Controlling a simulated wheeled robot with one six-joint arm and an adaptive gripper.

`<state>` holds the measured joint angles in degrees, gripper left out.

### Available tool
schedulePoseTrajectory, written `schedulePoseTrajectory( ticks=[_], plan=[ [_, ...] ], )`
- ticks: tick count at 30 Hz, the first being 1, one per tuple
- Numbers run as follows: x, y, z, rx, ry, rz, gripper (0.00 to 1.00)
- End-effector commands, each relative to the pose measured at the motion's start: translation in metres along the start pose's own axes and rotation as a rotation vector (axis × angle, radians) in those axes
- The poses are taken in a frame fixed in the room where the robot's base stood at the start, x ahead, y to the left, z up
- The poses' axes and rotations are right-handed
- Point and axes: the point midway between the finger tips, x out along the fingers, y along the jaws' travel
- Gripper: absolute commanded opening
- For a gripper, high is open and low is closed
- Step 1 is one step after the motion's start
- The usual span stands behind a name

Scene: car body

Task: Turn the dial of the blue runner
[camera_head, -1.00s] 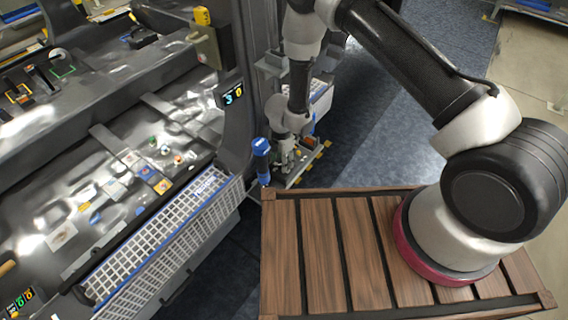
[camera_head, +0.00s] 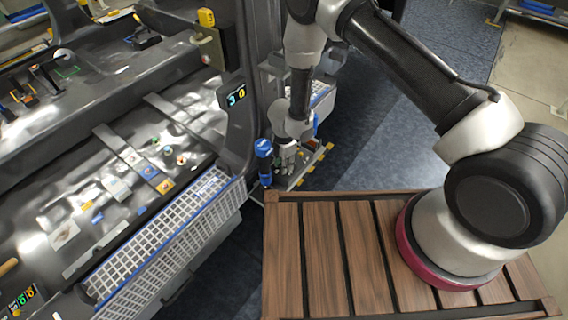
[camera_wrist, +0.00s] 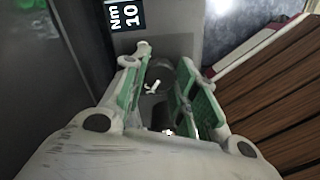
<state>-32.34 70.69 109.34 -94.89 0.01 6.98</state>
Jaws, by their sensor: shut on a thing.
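A blue upright cylinder (camera_head: 263,148), which looks like the blue runner, stands by the dark post in the head view, just left of my gripper (camera_head: 287,160). My gripper is low beside it, pointing down, small and partly hidden by my wrist. In the wrist view my gripper (camera_wrist: 163,78) has its green-padded fingers on either side of a dark round dial (camera_wrist: 158,85) with a small white mark. The fingers are closed on the dial. A black label reading "Nm 10" (camera_wrist: 126,14) lies just beyond the fingertips on a grey surface.
A brown slatted wooden top (camera_head: 325,255) lies in front, at right in the wrist view. The dark car body structure (camera_head: 245,90) rises close to the left of my gripper. A white mesh basket (camera_head: 165,240) is at left. Blue floor (camera_head: 400,130) is open behind.

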Motion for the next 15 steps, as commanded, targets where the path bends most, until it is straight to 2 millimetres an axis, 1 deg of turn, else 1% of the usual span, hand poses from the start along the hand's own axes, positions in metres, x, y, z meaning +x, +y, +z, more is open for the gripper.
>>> schedulePoseTrajectory(
  ticks=[8,9,12,15],
  plan=[
    [-0.0001,-0.0002,-0.0004,0.013,0.000,0.000,0.05],
    [-0.0001,-0.0002,-0.0004,0.013,0.000,0.000,0.34],
    [-0.0001,-0.0001,-0.0004,0.013,0.000,0.000,0.51],
    [-0.0001,-0.0001,-0.0003,0.012,0.000,0.000,0.51]
  ],
)
